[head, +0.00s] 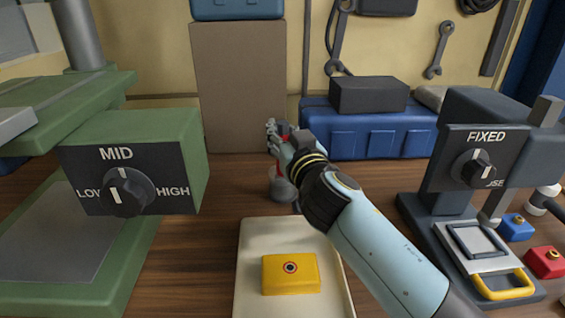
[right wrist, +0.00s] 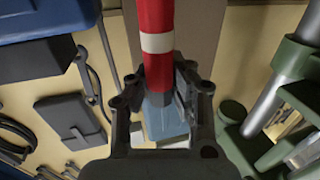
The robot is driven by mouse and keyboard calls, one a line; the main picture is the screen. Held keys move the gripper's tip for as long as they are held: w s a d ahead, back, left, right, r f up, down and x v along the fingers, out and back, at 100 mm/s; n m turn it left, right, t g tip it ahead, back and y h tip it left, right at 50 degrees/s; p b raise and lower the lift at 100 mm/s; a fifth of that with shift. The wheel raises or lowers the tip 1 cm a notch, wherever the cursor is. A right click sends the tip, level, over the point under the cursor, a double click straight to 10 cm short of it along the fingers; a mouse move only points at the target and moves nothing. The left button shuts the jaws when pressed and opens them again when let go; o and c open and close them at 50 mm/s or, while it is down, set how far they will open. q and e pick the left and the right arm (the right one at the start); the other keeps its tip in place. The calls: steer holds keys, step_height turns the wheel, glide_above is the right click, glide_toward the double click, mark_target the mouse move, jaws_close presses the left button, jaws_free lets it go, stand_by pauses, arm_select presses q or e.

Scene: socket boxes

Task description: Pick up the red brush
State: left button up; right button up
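The red brush (head: 278,166) is upright near the middle of the head view, partly hidden by my right gripper (head: 279,137). Its lower part meets a small grey round piece (head: 281,188); I cannot tell whether this is a holder or part of the brush. In the right wrist view, the red handle with a white band (right wrist: 157,42) runs between the fingers of my right gripper (right wrist: 160,75). Both fingertips lean in close against it, and the gripper looks shut on it. My left gripper is not in view.
A cream tray (head: 246,270) with a yellow block (head: 290,273) lies in front. A green machine with a dial (head: 130,192) stands left, a dark machine (head: 474,150) right. A brown panel (head: 240,85) and a blue case (head: 370,132) stand behind.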

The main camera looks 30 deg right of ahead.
jaws_close()
steer(key=shift+r, duration=0.1)
step_height(320, 180, up, 9)
steer(key=p, duration=0.6)
steer(key=shift+r, duration=0.45)
steer(key=o, duration=1.5)
jaws_free()
steer(key=shift+c, duration=0.2)
